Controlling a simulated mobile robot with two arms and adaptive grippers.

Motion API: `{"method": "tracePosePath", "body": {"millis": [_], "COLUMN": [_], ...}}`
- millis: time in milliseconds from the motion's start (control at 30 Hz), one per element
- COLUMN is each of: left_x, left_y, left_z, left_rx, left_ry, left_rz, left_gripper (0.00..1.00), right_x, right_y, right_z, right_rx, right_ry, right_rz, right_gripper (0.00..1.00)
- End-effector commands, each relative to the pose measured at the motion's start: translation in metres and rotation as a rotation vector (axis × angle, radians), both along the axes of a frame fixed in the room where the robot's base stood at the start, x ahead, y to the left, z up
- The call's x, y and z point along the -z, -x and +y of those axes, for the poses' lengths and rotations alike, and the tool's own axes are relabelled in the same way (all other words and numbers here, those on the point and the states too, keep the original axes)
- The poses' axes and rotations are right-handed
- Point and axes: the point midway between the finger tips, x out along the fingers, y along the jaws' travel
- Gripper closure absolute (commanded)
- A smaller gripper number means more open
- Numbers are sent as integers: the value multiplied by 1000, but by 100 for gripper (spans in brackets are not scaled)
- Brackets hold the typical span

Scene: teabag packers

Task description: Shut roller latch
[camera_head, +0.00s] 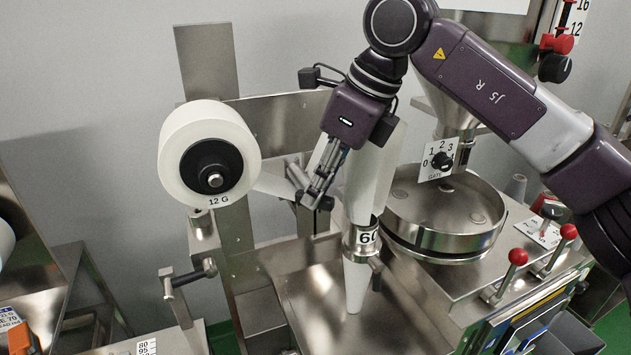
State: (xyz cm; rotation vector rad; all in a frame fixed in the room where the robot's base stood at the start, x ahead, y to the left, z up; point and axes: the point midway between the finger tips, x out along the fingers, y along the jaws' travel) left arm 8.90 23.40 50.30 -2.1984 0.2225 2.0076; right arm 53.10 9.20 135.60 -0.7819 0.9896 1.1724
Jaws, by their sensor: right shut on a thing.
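My right gripper (314,194) reaches down from above, its fingers pointing down and a little left. It is shut on the roller latch (297,177), a small grey lever beside the paper web, left of the white forming tube (369,185). The fingers cover much of the latch, so its exact angle and whether it is fastened cannot be told. The white paper roll marked 12 G (228,138) sits to the left, and its web runs behind the gripper. My left gripper is not in view.
A round steel hopper pan (440,215) with a gate dial (442,160) stands to the right, close to my arm. Red-knobbed levers (517,257) stand at the right front. A crank handle (190,275) sticks out at lower left.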

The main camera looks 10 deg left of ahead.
Motion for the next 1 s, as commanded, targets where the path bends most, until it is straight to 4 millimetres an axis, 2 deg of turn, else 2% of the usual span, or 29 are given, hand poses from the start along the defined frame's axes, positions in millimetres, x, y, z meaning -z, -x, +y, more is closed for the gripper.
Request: {"method": "tracePosePath", "body": {"millis": [33, 500, 1000], "left_x": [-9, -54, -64], "left_y": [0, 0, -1], "left_z": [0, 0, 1], "left_rx": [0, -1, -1], "left_ry": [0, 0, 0], "left_rz": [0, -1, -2], "left_gripper": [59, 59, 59], "right_x": [-6, -6, -3], "right_y": [-2, -14, -21], "right_z": [0, 1, 4], "right_rx": [-41, -481, -785], "right_ry": [-2, -4, -3], "right_rz": [1, -1, -6], "right_gripper": [100, 100, 100]}}
